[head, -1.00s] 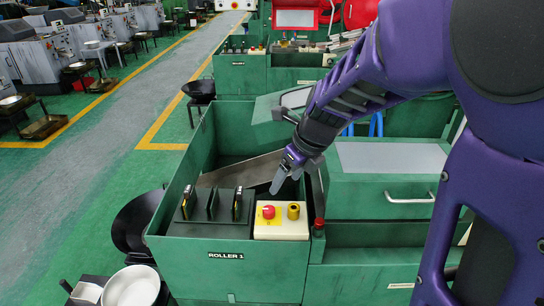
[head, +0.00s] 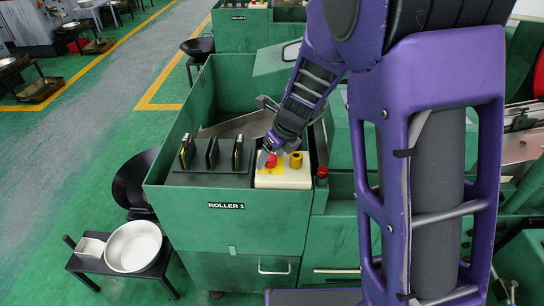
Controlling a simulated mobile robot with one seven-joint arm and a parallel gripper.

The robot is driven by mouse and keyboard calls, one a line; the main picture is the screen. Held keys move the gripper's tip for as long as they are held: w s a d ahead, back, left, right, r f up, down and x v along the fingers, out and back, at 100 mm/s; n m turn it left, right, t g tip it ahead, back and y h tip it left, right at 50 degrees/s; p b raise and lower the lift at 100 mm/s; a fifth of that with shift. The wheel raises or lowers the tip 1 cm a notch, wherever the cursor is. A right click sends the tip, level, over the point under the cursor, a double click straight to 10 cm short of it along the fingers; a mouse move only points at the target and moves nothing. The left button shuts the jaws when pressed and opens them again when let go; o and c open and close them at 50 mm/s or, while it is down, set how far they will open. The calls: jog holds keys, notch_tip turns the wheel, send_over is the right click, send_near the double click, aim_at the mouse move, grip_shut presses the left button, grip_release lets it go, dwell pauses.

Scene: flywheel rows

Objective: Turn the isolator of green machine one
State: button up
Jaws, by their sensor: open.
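The green machine (head: 190,225) is labelled ROLLER 1 and fills the middle of the head view. A cream control box (head: 285,180) on its front right carries a red button (head: 271,161) on a yellow plate and a yellow knob (head: 296,159) to the right of it. The frames do not label either one as the isolator. My gripper (head: 264,156) is open, its tips pointing down at the left edge of the box beside the red button. I cannot tell whether it touches the button. The yellow knob is in clear view.
Black upright levers (head: 212,154) stand on a dark panel left of the box. A red-capped bottle (head: 321,176) stands close to its right. A small table with a white bowl (head: 134,246) stands at lower left.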

jog(key=shift+c, duration=0.2)
grip_shut()
dwell(0.3)
jog(key=n, duration=0.2)
jog(key=n+g, duration=0.1)
jog(key=shift+w+d+n+y+p, duration=0.1)
jog(key=shift+d+n+y+p, duration=0.05)
jog(key=shift+n+y+p, duration=0.2)
jog(key=n+g+p, duration=0.1)
jog(key=n, duration=0.1)
jog(key=n+g+p, duration=0.1)
jog(key=n, duration=0.1)
jog(key=shift+w+r+n+y, duration=0.1)
jog(key=shift+r+n+y, duration=0.05)
jog(key=shift+n+y, duration=0.15)
jog(key=n+g+p, duration=0.2)
jog(key=n+p, duration=0.1)
jog(key=n, duration=0.2)
jog(key=shift+w+n, duration=0.15)
jog(key=shift+n, duration=0.1)
jog(key=shift+w+n+g+h+p, duration=0.1)
jog(key=shift+n+g+h+p, duration=0.3)
jog(key=shift+n, duration=0.65)
jog(key=shift+n+g+h+p, duration=0.25)
jog(key=shift+n+g+p, duration=0.1)
jog(key=shift+n, duration=0.7)
